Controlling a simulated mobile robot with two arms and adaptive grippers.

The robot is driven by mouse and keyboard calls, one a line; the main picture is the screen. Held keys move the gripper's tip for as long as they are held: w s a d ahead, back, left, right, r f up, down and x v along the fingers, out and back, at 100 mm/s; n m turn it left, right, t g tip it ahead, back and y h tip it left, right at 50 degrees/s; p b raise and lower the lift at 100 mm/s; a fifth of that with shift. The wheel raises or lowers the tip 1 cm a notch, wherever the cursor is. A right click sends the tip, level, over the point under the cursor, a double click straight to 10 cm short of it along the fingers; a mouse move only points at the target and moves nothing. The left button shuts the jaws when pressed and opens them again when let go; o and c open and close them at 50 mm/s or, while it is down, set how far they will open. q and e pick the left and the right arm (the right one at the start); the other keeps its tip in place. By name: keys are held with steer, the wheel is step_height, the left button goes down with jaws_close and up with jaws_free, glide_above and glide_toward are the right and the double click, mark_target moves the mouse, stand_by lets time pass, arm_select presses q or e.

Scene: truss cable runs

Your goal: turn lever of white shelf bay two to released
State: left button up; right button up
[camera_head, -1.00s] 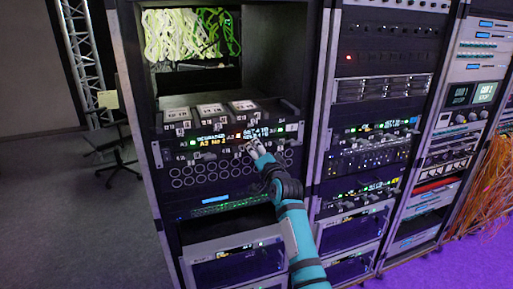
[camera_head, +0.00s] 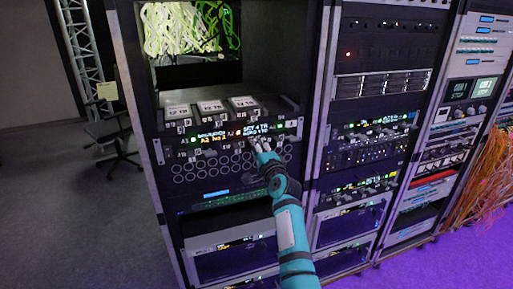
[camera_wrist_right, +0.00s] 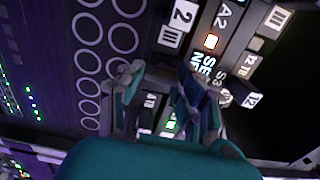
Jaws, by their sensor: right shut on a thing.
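In the head view, my right gripper (camera_head: 262,147) reaches up to the lit panel (camera_head: 226,135) in the left rack. Its fingertips are at the panel's lower edge, right of the yellow display text. In the wrist view, the right gripper (camera_wrist_right: 163,95) has its two fingers at the panel front, closed on a small lever that they mostly hide. My left gripper is not in view.
A shelf with several white-labelled boxes (camera_head: 210,106) lies above the panel. A plate with round holes (camera_head: 205,170) lies below it. A second rack (camera_head: 375,88) stands close on the right. Orange cables (camera_head: 482,195) hang at far right. Open floor (camera_head: 85,220) lies left.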

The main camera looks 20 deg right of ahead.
stand_by(0.3)
steer(key=o, duration=0.9)
steer(key=shift+c, duration=0.2)
